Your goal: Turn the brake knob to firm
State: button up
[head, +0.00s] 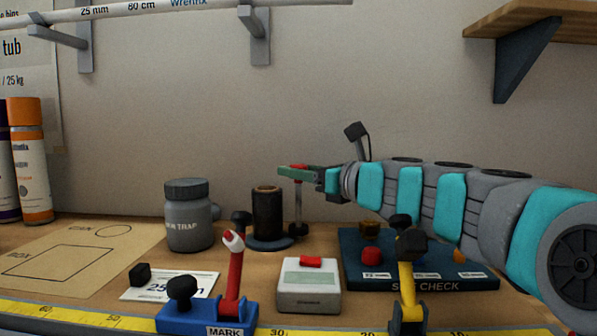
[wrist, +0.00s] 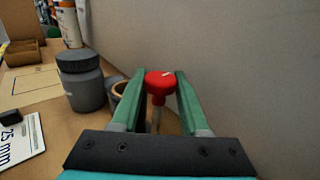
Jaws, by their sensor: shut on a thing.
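A red knob (head: 298,167) tops a thin upright metal post (head: 298,203) with a dark foot. My gripper (head: 297,170) reaches in from the right and is shut on this knob, well above the bench. In the wrist view the red knob (wrist: 160,82) sits between my green fingers (wrist: 160,95); a short pale mark shows on its top. A dark roll (head: 267,213) stands upright on a round base (head: 268,243) just left of the post. No firm or soft marking is readable.
A grey trap jar (head: 188,222) stands left of the roll. In front are a blue marking tool (head: 206,315) with a red lever, a white box (head: 309,291) with a red button, a yellow lever (head: 407,283) and a dark check board (head: 357,262). A wall stands behind.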

grip_shut()
jog(key=p, duration=0.2)
jog(key=shift+r+n+g+y+p, duration=0.25)
jog(key=shift+n+g+y+p, duration=0.05)
jog(key=shift+g, duration=0.1)
jog(key=n+g+y+p, duration=0.1)
jog(key=p, duration=0.2)
jog(key=shift+w+f+n+g+y+p, duration=0.1)
jog(key=shift+f+n+g+y+p, duration=0.25)
jog(key=shift+n+g+y, duration=0.5)
jog(key=shift+n+g, duration=0.55)
jog(key=shift+g, duration=0.6)
jog(key=shift+n+g+y, duration=0.75)
jog(key=shift+n+g, duration=0.65)
jog(key=shift+g, duration=1.1)
